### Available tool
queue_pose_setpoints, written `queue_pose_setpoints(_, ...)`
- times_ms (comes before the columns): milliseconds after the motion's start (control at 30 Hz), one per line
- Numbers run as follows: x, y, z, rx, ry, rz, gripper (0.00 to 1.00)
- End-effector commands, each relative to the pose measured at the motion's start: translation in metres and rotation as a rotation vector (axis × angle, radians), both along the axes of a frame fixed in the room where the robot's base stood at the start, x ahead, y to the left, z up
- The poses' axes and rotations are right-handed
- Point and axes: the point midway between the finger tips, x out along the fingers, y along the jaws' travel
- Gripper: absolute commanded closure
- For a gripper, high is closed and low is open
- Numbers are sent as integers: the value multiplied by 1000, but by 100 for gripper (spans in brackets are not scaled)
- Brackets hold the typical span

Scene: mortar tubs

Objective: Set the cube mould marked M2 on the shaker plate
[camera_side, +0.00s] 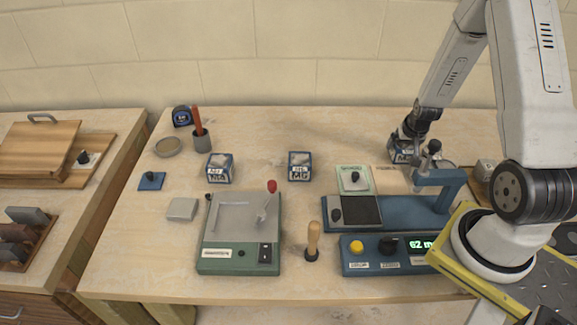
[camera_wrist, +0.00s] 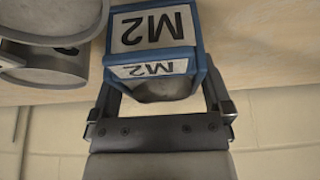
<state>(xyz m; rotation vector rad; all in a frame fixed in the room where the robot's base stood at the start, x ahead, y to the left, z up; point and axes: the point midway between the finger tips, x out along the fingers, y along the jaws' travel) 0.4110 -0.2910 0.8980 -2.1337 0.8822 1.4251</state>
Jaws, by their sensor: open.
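The cube mould marked M2 (camera_wrist: 152,30) is blue-edged with white label faces; in the wrist view it sits between the two fingers of my gripper (camera_wrist: 160,97). The fingers stand apart on either side of it; contact is not clear. In the side view my gripper (camera_side: 411,138) is at the back right of the bench, over this mould (camera_side: 401,153), which is partly hidden by it. A green unit with a grey top plate (camera_side: 240,217) stands front left of centre, with a bar, a lever and a red knob; it looks like the shaker, but its label is unreadable.
Two similar moulds (camera_side: 220,168) (camera_side: 300,166) stand behind the green unit. A blue device (camera_side: 390,255) with a display and a wooden-handled tamper (camera_side: 313,240) stand to its right. Round grey containers (camera_wrist: 45,65) are close beside the M2 mould in the wrist view.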

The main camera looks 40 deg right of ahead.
Motion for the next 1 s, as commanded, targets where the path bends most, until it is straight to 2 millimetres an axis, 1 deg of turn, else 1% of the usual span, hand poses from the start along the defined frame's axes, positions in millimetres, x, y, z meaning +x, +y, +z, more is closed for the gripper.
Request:
queue_pose_setpoints(200,0,0,0,0,0,0,0)
queue_pose_setpoints(233,0,0,0,0,0,0,6)
queue_pose_setpoints(267,0,0,0,0,0,0,16)
queue_pose_setpoints(300,0,0,0,0,0,0,29)
queue_pose_setpoints(367,0,0,0,0,0,0,48)
queue_pose_setpoints(400,0,0,0,0,0,0,60)
queue_pose_setpoints(467,0,0,0,0,0,0,79)
queue_pose_setpoints(500,0,0,0,0,0,0,92)
queue_pose_setpoints(533,0,0,1,-1,-1,0,98)
queue_pose_setpoints(567,0,0,1,-1,-1,0,100)
queue_pose_setpoints(833,0,0,2,-1,-2,-1,100)
queue_pose_setpoints(1000,1,-1,6,-2,-2,-2,100)
